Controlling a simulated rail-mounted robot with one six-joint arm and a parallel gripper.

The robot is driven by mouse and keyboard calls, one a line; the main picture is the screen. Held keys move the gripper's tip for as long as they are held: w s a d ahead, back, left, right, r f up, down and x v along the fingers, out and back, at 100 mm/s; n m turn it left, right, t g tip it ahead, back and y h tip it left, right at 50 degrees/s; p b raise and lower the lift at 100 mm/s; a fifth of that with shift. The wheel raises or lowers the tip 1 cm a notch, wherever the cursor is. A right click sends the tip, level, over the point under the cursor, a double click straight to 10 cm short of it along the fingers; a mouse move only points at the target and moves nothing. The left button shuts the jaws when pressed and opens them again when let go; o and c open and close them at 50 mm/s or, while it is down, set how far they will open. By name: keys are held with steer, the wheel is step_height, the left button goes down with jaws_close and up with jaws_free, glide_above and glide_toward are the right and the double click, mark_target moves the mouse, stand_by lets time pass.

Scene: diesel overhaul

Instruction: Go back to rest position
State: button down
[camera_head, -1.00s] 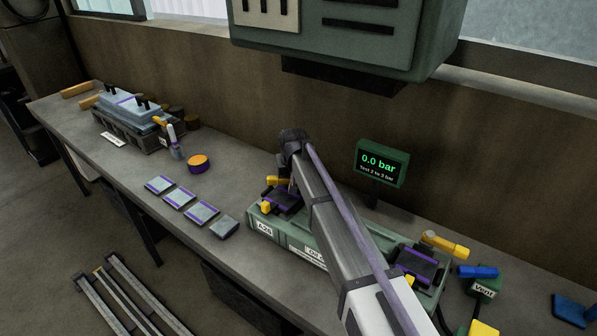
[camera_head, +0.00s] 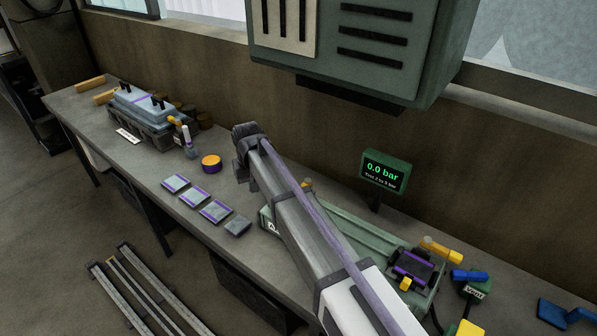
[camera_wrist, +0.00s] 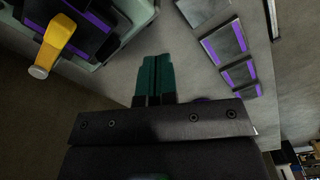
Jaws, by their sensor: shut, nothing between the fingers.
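My gripper (camera_wrist: 155,78) shows in the wrist view with its two teal fingers together and nothing between them. It is above the grey workbench (camera_wrist: 182,50), beside the green test fixture and the row of flat plates. In the head view my arm crosses the middle of the bench, its end raised over the bench, and the fingers are hidden there. The green test fixture (camera_head: 362,236) lies partly behind my arm. Its clamp with a yellow handle (camera_wrist: 55,45) shows at the upper left of the wrist view.
Several flat purple-edged plates (camera_head: 215,210) lie left of my arm. An orange-topped round tin (camera_head: 211,162) stands behind them. A gauge display (camera_head: 385,172) reads 0.0 bar. A green cabinet (camera_head: 370,45) hangs above. A grey-blue case (camera_head: 140,110) stands at the far left.

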steer(key=s+d+m, duration=0.1)
steer(key=s+d, duration=0.5)
steer(key=d, duration=0.5)
steer(key=s+d+m, duration=0.2)
steer(key=s+d, duration=0.5)
steer(key=d, duration=0.4)
steer(key=s+d+m, duration=0.1)
steer(key=s+d, duration=0.6)
steer(key=d, duration=0.4)
steer(key=shift+s+d+f+m, duration=0.15)
steer(key=shift+s+f+m, duration=0.05)
steer(key=shift+s+m, duration=0.1)
steer(key=d+m, duration=0.1)
steer(key=d, duration=0.2)
steer(key=shift+d, duration=0.3)
